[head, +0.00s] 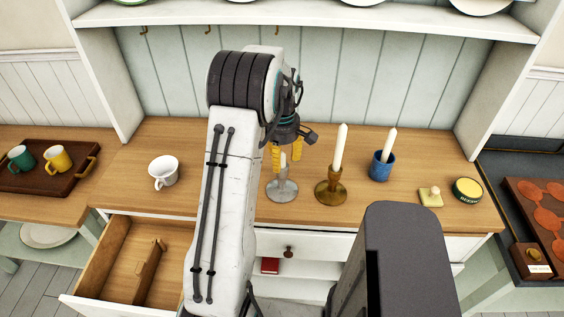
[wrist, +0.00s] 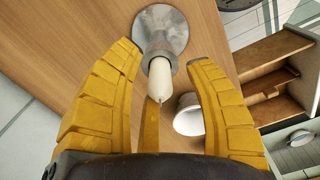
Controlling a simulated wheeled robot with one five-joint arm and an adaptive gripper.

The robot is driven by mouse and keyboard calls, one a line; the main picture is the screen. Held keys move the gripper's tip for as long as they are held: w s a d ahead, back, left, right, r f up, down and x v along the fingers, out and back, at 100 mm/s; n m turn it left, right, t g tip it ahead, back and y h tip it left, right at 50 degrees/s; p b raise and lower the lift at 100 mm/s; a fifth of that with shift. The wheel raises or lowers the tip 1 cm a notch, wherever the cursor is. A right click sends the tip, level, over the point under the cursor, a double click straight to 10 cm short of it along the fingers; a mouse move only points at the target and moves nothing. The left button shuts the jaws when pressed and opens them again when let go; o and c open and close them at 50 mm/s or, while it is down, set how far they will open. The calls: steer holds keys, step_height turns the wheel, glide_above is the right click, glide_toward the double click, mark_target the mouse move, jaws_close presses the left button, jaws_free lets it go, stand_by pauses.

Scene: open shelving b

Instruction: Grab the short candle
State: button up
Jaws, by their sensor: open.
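The short candle (head: 283,160) is white and stands upright in a grey metal candlestick (head: 283,189) on the wooden counter. My gripper (head: 287,166) is open just above the candlestick, with its yellow fingers around the candle. In the wrist view, the candle (wrist: 160,80) lies between the spread fingers of my gripper (wrist: 161,58), with gaps on both sides. The candlestick's round base (wrist: 160,25) shows beyond the fingertips. A taller white candle (head: 339,148) stands in a brass candlestick (head: 331,187) to the right.
A blue cup (head: 381,167) with another candle (head: 388,143) stands farther right. A small yellow block (head: 431,198) and a green-and-yellow tin (head: 467,189) lie near the right end. A white cup (head: 164,172) stands left, above an open drawer (head: 115,255). Shelving rises behind the counter.

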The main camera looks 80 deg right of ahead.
steer(key=shift+c, duration=0.2)
jaws_close()
stand_by(0.3)
